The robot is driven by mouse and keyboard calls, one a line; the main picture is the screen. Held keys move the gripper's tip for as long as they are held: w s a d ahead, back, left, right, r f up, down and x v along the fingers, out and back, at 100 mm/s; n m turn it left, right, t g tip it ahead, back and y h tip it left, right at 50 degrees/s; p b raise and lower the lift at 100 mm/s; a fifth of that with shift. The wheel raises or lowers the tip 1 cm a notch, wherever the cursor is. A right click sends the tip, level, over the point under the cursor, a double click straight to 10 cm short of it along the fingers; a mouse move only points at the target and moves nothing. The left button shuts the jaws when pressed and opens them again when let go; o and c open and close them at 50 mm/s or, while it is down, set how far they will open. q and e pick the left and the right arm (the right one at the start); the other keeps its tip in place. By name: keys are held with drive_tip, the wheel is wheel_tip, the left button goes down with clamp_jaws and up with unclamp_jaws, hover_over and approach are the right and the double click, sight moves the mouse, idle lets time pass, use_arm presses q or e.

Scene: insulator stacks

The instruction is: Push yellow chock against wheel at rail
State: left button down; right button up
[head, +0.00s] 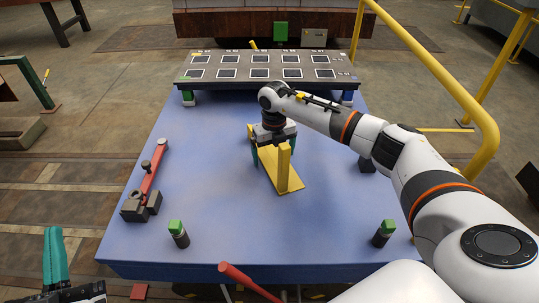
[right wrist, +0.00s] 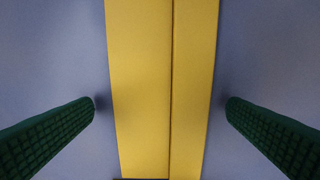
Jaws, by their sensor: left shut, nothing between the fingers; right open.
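The yellow chock (head: 283,170) lies on the blue table top, with a flat plate and a raised part at its near end. My right gripper (head: 270,157) is open above and around it. In the right wrist view the chock (right wrist: 150,90) runs between the two green fingers of the right gripper (right wrist: 162,108), with a gap on each side. My left gripper (head: 55,256) is shut and empty at the lower left, off the table's edge. I cannot make out a wheel or a rail on the table.
A dark panel with several marked squares (head: 259,73) stands along the table's far edge. A red bar with dark blocks (head: 152,175) lies at left. A small dark block (head: 367,164) sits at right.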

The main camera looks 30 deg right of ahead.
drive_tip(key=shift+f, duration=0.15)
drive_tip(key=shift+c, duration=0.6)
drive_tip(key=c, duration=1.5)
drive_tip(key=shift+w, duration=0.1)
drive_tip(key=shift+c, duration=0.5)
drive_tip(key=shift+r, duration=0.2)
